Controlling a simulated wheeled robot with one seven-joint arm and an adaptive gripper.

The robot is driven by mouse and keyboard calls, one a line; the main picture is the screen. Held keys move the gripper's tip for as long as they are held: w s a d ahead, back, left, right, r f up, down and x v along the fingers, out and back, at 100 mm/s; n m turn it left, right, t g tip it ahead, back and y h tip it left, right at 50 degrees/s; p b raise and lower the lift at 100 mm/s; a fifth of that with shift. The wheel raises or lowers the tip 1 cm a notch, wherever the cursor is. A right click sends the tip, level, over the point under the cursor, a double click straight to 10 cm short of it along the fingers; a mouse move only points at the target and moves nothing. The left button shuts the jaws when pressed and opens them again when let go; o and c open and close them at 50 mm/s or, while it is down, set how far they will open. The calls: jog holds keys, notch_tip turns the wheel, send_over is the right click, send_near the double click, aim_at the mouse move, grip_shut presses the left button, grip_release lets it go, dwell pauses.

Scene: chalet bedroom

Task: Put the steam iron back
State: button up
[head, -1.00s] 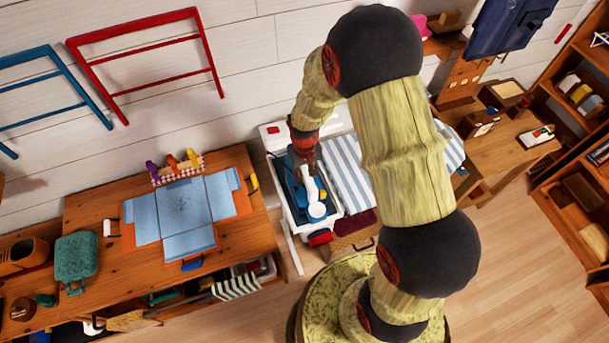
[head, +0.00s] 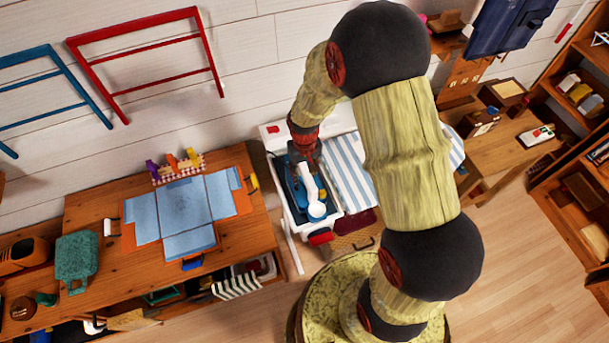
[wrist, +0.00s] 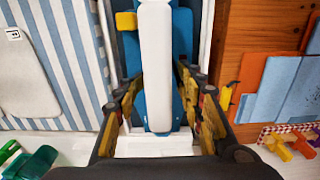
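The steam iron (head: 313,192), blue with a white handle, sits in the white-rimmed rest (head: 289,222) at the left end of the ironing board. In the wrist view, the iron's white handle (wrist: 155,65) runs up the middle, with its blue body below it. My gripper (head: 304,160) is low over the back end of the iron. In the wrist view, my gripper (wrist: 160,75) is open, with one finger on each side of the iron. I cannot tell whether either finger touches it. My arm hides part of the board in the head view.
The striped board cover (head: 345,165) lies right of the rest. A wooden desk (head: 500,150) and shelves (head: 590,160) are at the right. The wall is close behind.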

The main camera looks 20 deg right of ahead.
notch_tip(320, 180, up, 11)
jog(key=shift+f+p, duration=0.1)
jog(key=shift+p, duration=0.2)
jog(key=s+r+t, duration=0.2)
jog(key=s+r, duration=0.7)
jog(key=r, duration=0.3)
jog(key=s+r+t, duration=0.3)
jog(key=s+r, duration=0.7)
jog(key=r, duration=0.3)
jog(key=shift+t, duration=0.3)
jog(key=shift+w, duration=0.1)
notch_tip(320, 180, down, 12)
jog(key=b, duration=1.1)
jog(key=shift+r+b, duration=0.25)
jog(key=shift+b, duration=0.1)
